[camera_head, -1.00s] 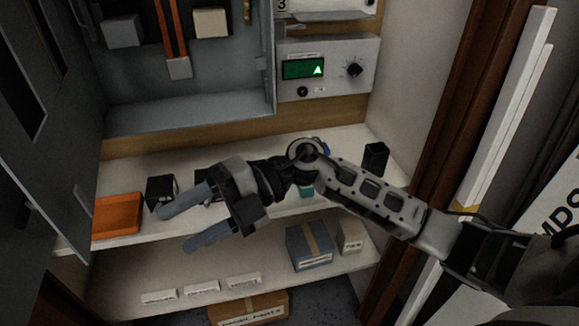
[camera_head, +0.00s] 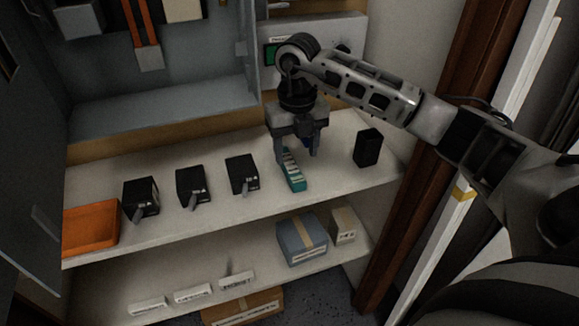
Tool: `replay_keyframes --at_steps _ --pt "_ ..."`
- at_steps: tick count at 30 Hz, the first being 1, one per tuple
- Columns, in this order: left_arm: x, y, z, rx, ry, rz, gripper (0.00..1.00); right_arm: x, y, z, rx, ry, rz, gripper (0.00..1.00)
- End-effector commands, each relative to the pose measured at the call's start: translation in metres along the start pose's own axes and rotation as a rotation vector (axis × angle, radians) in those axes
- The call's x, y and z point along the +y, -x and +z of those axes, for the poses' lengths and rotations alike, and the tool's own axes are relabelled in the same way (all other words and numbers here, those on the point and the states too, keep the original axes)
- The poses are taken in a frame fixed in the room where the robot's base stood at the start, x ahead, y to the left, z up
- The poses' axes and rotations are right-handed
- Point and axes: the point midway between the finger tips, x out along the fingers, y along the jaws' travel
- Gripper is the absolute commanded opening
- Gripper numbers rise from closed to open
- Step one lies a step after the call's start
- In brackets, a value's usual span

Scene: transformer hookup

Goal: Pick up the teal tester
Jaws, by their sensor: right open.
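The teal tester (camera_head: 294,181) lies on the upper shelf, a narrow block with a pale striped top. My right gripper (camera_head: 298,157) points down over its far end, open, with one finger on each side as seen from here. The gripper hides the tester's far end. I cannot tell how far above the shelf the fingertips are, or whether they touch the tester. A small blue thing (camera_head: 308,143) shows partly between the fingers. My left gripper is out of view.
Several black boxes stand on the shelf (camera_head: 220,217), including one to the right (camera_head: 368,148). A grey cabinet (camera_head: 160,115) rises behind. Below are a blue box (camera_head: 301,240) and a beige box (camera_head: 343,226). A brown post bounds the right.

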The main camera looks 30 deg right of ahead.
Motion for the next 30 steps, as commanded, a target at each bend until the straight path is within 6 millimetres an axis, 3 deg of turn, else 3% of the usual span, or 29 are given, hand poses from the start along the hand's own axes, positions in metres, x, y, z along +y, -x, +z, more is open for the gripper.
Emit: replay_keyframes --at_steps 8,17,26,30 --pt "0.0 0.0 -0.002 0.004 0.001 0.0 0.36 0.0 -0.023 0.0 0.002 0.0 0.001 0.56" --pt "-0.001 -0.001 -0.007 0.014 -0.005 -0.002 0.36 0.0 -0.065 0.003 0.002 0.0 0.002 0.56" --pt "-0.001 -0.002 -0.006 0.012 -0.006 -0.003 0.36 0.0 -0.069 0.004 -0.001 0.002 0.002 0.56" --pt "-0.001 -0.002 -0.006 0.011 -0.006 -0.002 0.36 0.0 -0.069 0.004 -0.001 0.002 0.002 0.2"
